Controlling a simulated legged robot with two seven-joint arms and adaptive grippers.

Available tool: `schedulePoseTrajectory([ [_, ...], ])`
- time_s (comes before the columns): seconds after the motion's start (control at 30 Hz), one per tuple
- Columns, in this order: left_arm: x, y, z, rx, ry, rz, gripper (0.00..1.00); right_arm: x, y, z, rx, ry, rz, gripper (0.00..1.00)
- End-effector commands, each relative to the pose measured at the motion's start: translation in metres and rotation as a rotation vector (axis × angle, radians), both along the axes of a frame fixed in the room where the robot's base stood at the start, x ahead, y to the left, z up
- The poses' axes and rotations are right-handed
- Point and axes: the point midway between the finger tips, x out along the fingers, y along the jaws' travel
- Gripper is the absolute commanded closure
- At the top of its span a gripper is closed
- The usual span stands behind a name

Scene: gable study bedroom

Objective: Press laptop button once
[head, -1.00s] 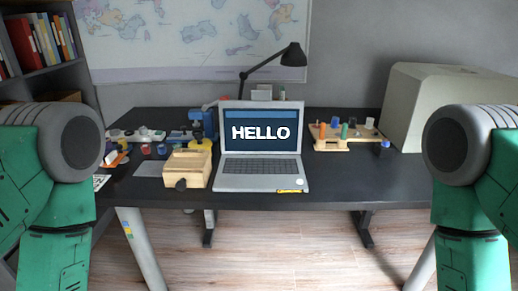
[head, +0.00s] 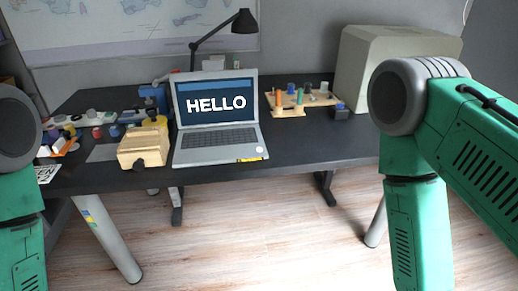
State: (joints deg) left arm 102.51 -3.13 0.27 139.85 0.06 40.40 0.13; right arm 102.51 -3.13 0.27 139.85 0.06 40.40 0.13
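An open silver laptop (head: 217,147) stands on the dark desk (head: 320,146). Its lit screen (head: 216,103) reads "HELLO". A small round pale button (head: 259,150) sits at the front right corner of the laptop's base, near a yellow strip (head: 250,160) on the front edge. My green left and right arms show at the two sides of the head view. Neither gripper is in the picture, and nothing of mine touches the laptop.
A wooden box (head: 144,147) stands just left of the laptop. A wooden rack with coloured pegs (head: 290,107) is behind right. A black lamp (head: 243,22) rises behind the laptop. A large beige case (head: 375,62) fills the right end. The desk's front right is clear.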

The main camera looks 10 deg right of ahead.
Motion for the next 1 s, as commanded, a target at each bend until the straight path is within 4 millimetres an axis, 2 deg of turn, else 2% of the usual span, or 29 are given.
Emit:
schedulePoseTrajectory([
  [0.03,0.0,0.0,0.0,0.0,0.0,0.0,0.6,0.0,0.0,0.0,0.0,0.0,0.0,0.81],
  [0.1,0.0,0.0,0.0,0.0,0.0,0.0,0.6,0.0,0.0,0.0,0.0,0.0,0.0,1.0],
  [1.0,0.0,0.0,0.0,0.0,0.0,0.0,0.6,0.0,0.0,0.0,0.0,0.0,0.0,1.0],
])
